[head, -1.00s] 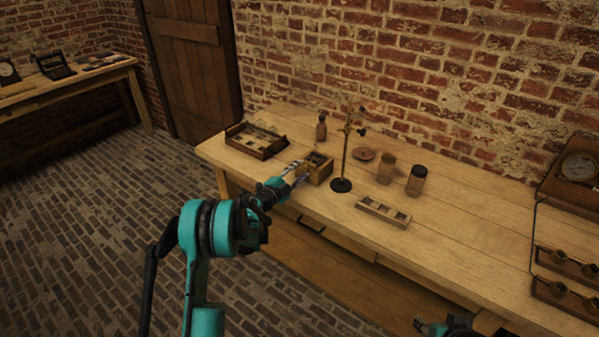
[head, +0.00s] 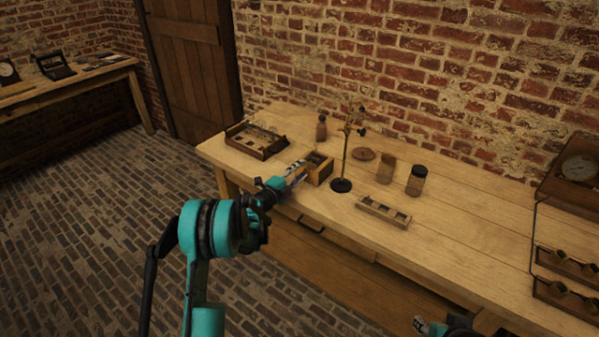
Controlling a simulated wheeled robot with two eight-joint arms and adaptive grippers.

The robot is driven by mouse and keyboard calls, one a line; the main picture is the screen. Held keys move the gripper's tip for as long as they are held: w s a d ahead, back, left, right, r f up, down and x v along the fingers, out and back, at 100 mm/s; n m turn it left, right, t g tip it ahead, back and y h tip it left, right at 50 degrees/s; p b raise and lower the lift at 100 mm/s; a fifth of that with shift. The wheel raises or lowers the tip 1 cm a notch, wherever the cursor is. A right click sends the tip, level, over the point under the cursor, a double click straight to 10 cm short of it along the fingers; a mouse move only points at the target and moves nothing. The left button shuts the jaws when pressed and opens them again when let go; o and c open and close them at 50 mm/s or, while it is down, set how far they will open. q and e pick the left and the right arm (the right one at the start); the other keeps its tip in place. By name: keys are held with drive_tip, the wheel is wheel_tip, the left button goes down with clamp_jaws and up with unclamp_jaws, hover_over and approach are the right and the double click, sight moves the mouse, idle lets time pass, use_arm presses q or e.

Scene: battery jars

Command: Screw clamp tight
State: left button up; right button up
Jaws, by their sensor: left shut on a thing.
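A dark stand (head: 341,185) with a round base and a thin upright rod is on the bench. A small dark clamp-like fitting (head: 361,131) sits on its rod near the top; its screw is too small to make out. My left gripper (head: 298,173) is at the near left side of a small open wooden box (head: 320,176), left of the stand. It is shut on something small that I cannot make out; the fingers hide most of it. My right gripper (head: 421,325) is low at the bottom edge, partly cut off, apart from the bench objects.
On the bench (head: 460,232) are a compartment tray (head: 262,153), a brown bottle (head: 321,128), a small dish (head: 364,154), two jars (head: 386,170) (head: 416,182) and a narrow slotted rack (head: 383,212). Instruments (head: 575,175) stand far right. The bench front right of the rack is clear.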

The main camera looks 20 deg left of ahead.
use_arm(q)
drive_tip(key=o, duration=1.2)
drive_tip(key=shift+c, duration=0.2)
drive_tip(key=shift+s, duration=0.1)
drive_tip(key=v, duration=1.2)
